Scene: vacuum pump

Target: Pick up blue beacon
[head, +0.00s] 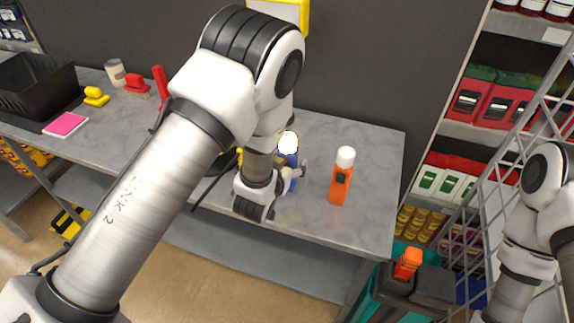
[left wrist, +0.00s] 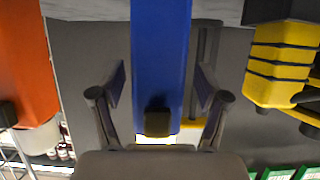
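The blue beacon (head: 290,160) with a white top stands on the grey workbench (head: 375,150), partly hidden behind my left arm and gripper. In the left wrist view its blue body (left wrist: 160,60) fills the middle, with a dark block on it. My left gripper (left wrist: 160,85) is open, one finger on each side of the blue body, with narrow gaps showing. In the head view the left gripper (head: 294,172) is right at the beacon.
An orange beacon (head: 341,180) with a white top stands just right of the blue one. A yellow object (left wrist: 280,65) is on the other side in the left wrist view. A black crate (head: 35,90) and a pink pad (head: 66,124) are at the bench's left. Stocked shelves (head: 480,95) stand right.

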